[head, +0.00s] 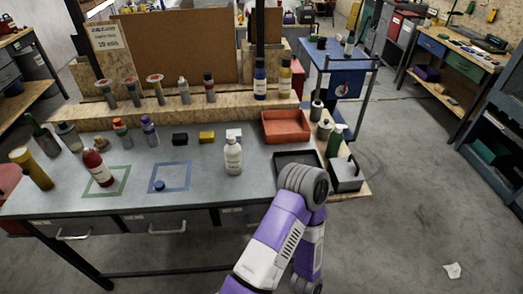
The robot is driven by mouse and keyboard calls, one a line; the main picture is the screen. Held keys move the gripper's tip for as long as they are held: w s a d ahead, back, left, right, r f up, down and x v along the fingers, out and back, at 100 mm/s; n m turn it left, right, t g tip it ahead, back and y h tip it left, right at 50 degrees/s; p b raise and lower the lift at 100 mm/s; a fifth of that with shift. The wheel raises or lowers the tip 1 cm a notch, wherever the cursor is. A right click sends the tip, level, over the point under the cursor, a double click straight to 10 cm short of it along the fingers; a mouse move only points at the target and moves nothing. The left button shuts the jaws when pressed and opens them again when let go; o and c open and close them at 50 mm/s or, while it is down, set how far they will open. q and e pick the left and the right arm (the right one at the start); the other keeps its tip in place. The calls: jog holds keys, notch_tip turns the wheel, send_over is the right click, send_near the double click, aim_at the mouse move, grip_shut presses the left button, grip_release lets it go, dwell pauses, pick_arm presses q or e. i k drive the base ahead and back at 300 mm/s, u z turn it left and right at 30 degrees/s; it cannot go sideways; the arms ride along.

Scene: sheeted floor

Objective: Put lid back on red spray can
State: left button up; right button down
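A red spray can (98,168) with a white label stands on the workbench, in the green outlined square at the left. Its top is too small to make out clearly. A small dark blue cap-like piece (160,186) lies in the blue outlined square to the right of the can. I cannot tell for sure that it is the can's lid. A purple and grey arm of mine rises from the bottom, right of the middle, but its gripper does not show. My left gripper is not in view.
A white bottle (233,158) stands right of the squares. Black and yellow blocks (207,137) lie behind. A red tray (285,127) and a dark tray (296,158) are at the right. Several bottles crowd the bench's left end, including a yellow can (33,169).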

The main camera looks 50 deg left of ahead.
aim_at(93, 159)
jog(key=u, duration=0.5)
jog(key=i, duration=0.55)
jog(key=u, duration=0.4)
